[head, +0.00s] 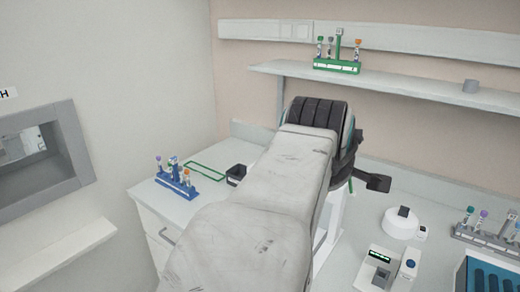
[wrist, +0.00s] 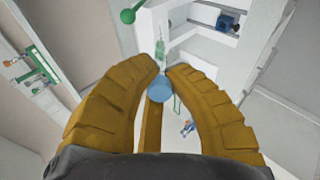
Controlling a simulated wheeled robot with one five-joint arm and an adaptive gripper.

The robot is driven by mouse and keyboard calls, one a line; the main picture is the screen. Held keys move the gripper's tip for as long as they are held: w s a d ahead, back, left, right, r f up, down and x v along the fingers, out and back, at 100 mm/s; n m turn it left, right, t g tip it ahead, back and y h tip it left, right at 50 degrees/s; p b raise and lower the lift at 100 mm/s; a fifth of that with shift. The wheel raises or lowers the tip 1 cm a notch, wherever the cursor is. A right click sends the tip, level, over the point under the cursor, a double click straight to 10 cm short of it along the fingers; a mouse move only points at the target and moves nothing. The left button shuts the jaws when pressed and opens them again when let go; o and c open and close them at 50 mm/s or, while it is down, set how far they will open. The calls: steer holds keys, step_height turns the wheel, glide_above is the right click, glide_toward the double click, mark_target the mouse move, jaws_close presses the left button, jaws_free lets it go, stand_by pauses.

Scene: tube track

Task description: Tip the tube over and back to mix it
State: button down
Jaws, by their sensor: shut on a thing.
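My gripper (wrist: 163,72) shows in the wrist view as two yellow ribbed fingers, closed in around a tube. The tube's light blue round end (wrist: 160,91) sits between the fingers, towards the camera. A narrow pale part with some green shows just beyond the fingertips, but I cannot tell whether it belongs to the tube. The tube's exact tilt is not clear. In the head view my own arm hides the fingers and the held tube.
A blue rack (head: 176,181) with several tubes stands on the left counter beside a green outline (head: 207,172) and a small black box (head: 236,174). A green rack (head: 337,67) stands on the shelf. A round white device (head: 400,226) and a grey rack (head: 485,241) are at right.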

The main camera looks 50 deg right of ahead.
steer(key=shift+d+r+g+y+p, duration=0.15)
steer(key=shift+y+p, duration=0.6)
steer(key=shift+p, duration=1.1)
steer(key=shift+r+g+y+p, duration=0.2)
steer(key=shift+y+p, duration=0.55)
steer(key=shift+p, duration=1.1)
steer(key=shift+p, duration=0.35)
